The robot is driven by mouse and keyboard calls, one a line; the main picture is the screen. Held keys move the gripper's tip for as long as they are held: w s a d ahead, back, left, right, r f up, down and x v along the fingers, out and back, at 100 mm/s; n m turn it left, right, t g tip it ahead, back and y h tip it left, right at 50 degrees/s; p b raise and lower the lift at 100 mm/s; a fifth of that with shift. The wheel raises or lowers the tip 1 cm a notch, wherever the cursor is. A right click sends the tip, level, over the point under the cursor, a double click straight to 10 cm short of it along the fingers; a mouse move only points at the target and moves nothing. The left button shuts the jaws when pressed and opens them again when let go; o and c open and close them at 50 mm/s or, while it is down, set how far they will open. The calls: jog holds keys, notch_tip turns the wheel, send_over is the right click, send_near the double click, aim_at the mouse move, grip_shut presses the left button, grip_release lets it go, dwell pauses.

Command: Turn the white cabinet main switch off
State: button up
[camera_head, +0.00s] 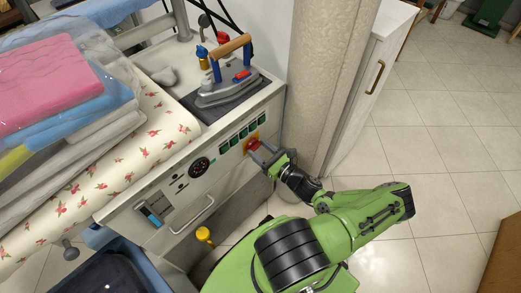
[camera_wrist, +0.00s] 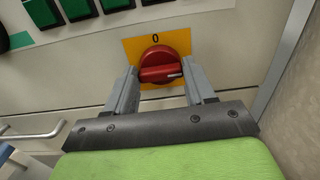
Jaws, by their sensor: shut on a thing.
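The white cabinet (camera_head: 150,205) has a control panel on its front. The main switch is a red rotary knob (camera_wrist: 157,60) on a yellow plate (camera_wrist: 178,40) at the panel's right end, also seen in the head view (camera_head: 253,144). A "0" is printed above the knob. Its grip bar lies about level, with the white mark at the right end, not at the "0". My gripper (camera_head: 263,156) is at the panel, its two grey fingers on either side of the knob, shut on the bar's ends. The fingers partly hide the plate's lower corners.
Green buttons (camera_wrist: 80,8) sit left of the switch. An iron (camera_head: 228,87) stands on top of the cabinet. A beige column (camera_head: 325,80) rises close to the right of my gripper. A handle (camera_head: 192,215) juts from the cabinet front. Tiled floor is free at right.

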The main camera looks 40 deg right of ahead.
jog(key=n+p, duration=0.1)
jog(key=n, duration=0.3)
jog(key=shift+a+n, duration=0.1)
jog(key=shift+n, duration=0.3)
jog(key=n+p, duration=0.2)
jog(key=n, duration=0.7)
jog(key=shift+a+f+p, duration=0.1)
jog(key=shift+p, duration=0.25)
jog(key=shift+f+n+p, duration=0.1)
jog(key=shift+n+p, duration=0.35)
jog(key=shift+n, duration=1.45)
jog(key=o, duration=1)
jog(key=shift+o, duration=0.2)
